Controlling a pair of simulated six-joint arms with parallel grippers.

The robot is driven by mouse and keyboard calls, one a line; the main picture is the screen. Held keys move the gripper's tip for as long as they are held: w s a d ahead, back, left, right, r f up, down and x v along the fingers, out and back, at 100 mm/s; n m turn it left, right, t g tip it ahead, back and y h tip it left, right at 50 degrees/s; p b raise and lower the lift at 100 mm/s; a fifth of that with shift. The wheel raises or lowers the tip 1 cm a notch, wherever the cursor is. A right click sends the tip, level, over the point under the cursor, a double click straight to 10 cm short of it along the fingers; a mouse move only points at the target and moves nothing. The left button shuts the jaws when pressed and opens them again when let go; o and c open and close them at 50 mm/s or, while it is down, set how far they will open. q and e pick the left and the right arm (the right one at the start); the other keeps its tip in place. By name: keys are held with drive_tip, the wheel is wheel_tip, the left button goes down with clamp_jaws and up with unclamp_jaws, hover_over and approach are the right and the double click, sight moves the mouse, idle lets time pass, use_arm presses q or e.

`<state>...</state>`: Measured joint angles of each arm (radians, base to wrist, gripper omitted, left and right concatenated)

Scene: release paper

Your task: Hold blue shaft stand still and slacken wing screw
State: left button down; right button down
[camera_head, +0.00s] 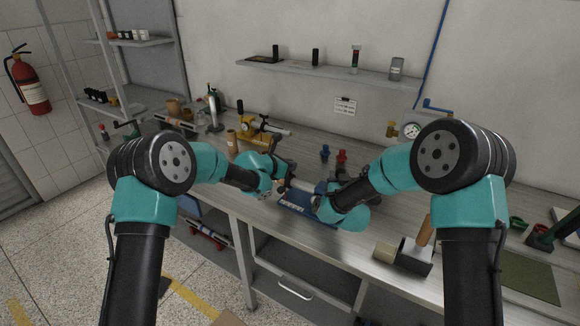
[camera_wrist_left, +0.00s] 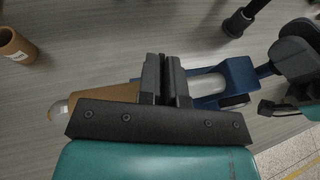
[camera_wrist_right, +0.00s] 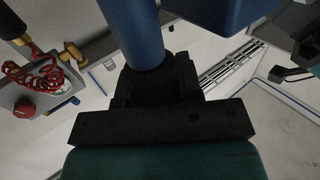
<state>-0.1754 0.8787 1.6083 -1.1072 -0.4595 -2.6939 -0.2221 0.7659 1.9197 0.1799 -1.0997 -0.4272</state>
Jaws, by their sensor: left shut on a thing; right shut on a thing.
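The blue shaft stand shows in the left wrist view (camera_wrist_left: 238,75) and as a thick blue post in the right wrist view (camera_wrist_right: 137,30). My right gripper (camera_wrist_right: 158,78) is shut around this post. A pale shaft (camera_wrist_left: 208,84) runs from the stand to a tan collar (camera_wrist_left: 108,96) with a rounded silver end. My left gripper (camera_wrist_left: 167,75) is shut between stand and collar. The wing screw appears to be between its fingers, but they hide it. In the head view, the left gripper (camera_head: 284,172) and right gripper (camera_head: 326,190) are close together above the bench.
A blue plate (camera_head: 300,205) lies by the bench's front edge. A grey block with a wooden handle (camera_head: 424,232) stands to the right. A yellow device (camera_head: 255,140) and a cardboard tube (camera_head: 232,142) stand left. Small blue (camera_head: 325,152) and red (camera_head: 342,156) items stand behind.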

use_arm(q)
drive_tip(key=shift+r+n+t+y, duration=0.2)
drive_tip(key=shift+n+t+y, duration=0.2)
drive_tip(key=shift+n+y, duration=0.1)
drive_tip(key=shift+s+f, duration=0.1)
idle(0.3)
drive_tip(key=c, duration=1.3)
unclamp_jaws()
drive_tip(key=shift+f, duration=0.1)
drive_tip(key=shift+a, duration=0.1)
drive_tip(key=v, duration=1.2)
drive_tip(key=shift+s, duration=0.1)
